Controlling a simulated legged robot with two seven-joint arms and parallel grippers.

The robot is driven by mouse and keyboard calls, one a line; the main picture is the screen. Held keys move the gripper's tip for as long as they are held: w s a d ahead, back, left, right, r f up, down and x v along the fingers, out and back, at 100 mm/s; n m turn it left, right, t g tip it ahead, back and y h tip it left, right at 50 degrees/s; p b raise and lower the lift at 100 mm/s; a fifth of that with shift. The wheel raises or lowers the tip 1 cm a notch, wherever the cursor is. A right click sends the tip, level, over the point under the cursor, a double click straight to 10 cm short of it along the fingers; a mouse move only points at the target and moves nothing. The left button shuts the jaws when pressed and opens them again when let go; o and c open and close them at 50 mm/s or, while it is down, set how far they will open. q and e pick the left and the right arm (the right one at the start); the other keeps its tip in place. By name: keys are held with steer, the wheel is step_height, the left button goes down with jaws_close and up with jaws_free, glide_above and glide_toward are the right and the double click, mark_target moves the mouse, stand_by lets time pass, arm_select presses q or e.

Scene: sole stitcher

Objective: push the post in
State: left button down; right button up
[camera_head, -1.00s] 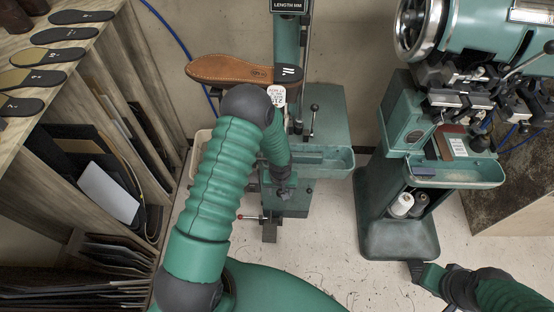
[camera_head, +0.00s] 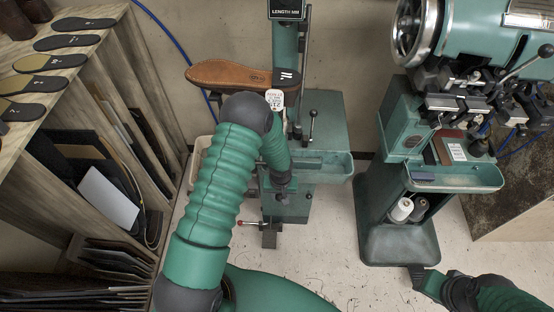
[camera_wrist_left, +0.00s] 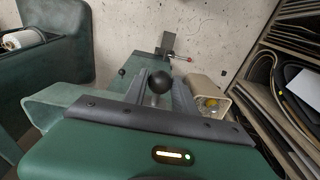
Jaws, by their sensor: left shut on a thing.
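My left gripper (camera_head: 283,198) is at the front of the green machine (camera_head: 325,130) in the middle of the head view, pointing down. In the left wrist view a black ball knob (camera_wrist_left: 160,82) on a short shaft sits between my left gripper's fingers (camera_wrist_left: 158,98), which are shut on it. That knob is hidden by my arm in the head view. The machine's upright green column (camera_head: 285,42) stands behind; I cannot tell for sure which part is the post. My right gripper (camera_head: 420,275) is low at the right, away from the machine; its fingers are unclear.
A brown sole (camera_head: 230,74) lies across the column. A lever with a black knob (camera_head: 313,114) stands on the machine's top. A red-knobbed lever (camera_head: 240,223) and a pedal (camera_head: 270,238) are below. A stitching machine (camera_head: 400,190) stands right, a shelf (camera_head: 110,110) left.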

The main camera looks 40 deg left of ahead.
arm_select(q)
steer(key=shift+w+a, duration=0.3)
steer(key=shift+w, duration=0.4)
steer(key=shift+w+a+f, duration=0.1)
steer(key=shift+w+a, duration=0.75)
steer(key=shift+w, duration=0.3)
steer(key=shift+w+a+b, duration=0.25)
steer(key=shift+w, duration=0.25)
steer(key=shift+w+a+b, duration=0.2)
steer(key=shift+w, duration=0.25)
steer(key=shift+w+a+b, duration=0.35)
steer(key=shift+w+a, duration=0.15)
steer(key=shift+w, duration=0.3)
steer(key=shift+w+a+f+b, duration=0.1)
steer(key=shift+w+a+b, duration=0.3)
steer(key=shift+w, duration=0.1)
steer(key=shift+w+a+b, duration=0.4)
steer(key=shift+w+b, duration=0.1)
steer(key=shift+w, duration=0.25)
steer(key=w+a+b, duration=0.1)
steer(key=w+b, duration=0.1)
steer(key=w+a+b, duration=0.1)
steer(key=w+b, duration=0.1)
steer(key=shift+a, duration=0.3)
steer(key=shift+w+a, duration=0.1)
steer(key=shift+w, duration=0.2)
steer(key=shift+r, duration=0.25)
